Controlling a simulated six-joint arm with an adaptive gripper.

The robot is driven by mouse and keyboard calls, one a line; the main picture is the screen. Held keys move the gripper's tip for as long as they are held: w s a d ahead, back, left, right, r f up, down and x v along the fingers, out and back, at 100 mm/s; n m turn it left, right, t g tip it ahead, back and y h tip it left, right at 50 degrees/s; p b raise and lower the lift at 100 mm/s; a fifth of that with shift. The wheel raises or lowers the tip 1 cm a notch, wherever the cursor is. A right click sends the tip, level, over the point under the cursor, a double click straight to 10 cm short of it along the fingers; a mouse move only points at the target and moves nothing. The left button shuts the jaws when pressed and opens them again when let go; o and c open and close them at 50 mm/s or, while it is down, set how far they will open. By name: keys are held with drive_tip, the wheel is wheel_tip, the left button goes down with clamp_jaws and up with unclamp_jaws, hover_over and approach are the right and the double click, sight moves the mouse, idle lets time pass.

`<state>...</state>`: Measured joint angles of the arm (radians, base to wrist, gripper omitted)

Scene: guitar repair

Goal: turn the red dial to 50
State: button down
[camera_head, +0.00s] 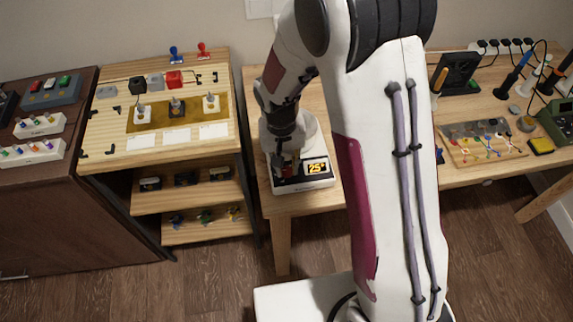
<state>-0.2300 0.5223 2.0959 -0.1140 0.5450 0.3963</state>
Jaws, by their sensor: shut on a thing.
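A white device (318,182) with a lit display (317,168) stands on a small wooden table in the middle. The display reads about 25 in yellow digits. The red dial (287,171) is on the device's front, left of the display, and is mostly hidden by my gripper. My gripper (286,167) points down at the device front and is shut on the red dial. The dial's exact angle cannot be seen.
A wooden workbench (103,128) with switches and a red block stands at the left, with shelves below. A table (465,172) at the right holds a wired board, tools and a green meter. My arm covers much of the middle.

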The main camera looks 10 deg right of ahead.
sight(284, 172)
drive_tip(key=c, duration=1.8)
unclamp_jaws()
drive_tip(key=shift+r, duration=0.2)
drive_tip(key=shift+a+r, duration=0.2)
drive_tip(key=shift+r, duration=2.75)
drive_tip(key=shift+a+r, duration=0.2)
drive_tip(key=shift+r, duration=2.7)
drive_tip(key=shift+s+d+r+n+t+y, duration=0.15)
drive_tip(key=shift+s+d+r+t, duration=1.1)
drive_tip(key=shift+s+r, duration=1.65)
drive_tip(key=shift+s+d+r+n+t+y, duration=0.1)
drive_tip(key=shift+s+d+r+t, duration=0.5)
drive_tip(key=shift+s+d+r, duration=2.2)
drive_tip(key=shift+s+d+r+n+t+y, duration=0.15)
drive_tip(key=shift+s+d+r+t, duration=0.3)
drive_tip(key=shift+s+r+t, duration=2.3)
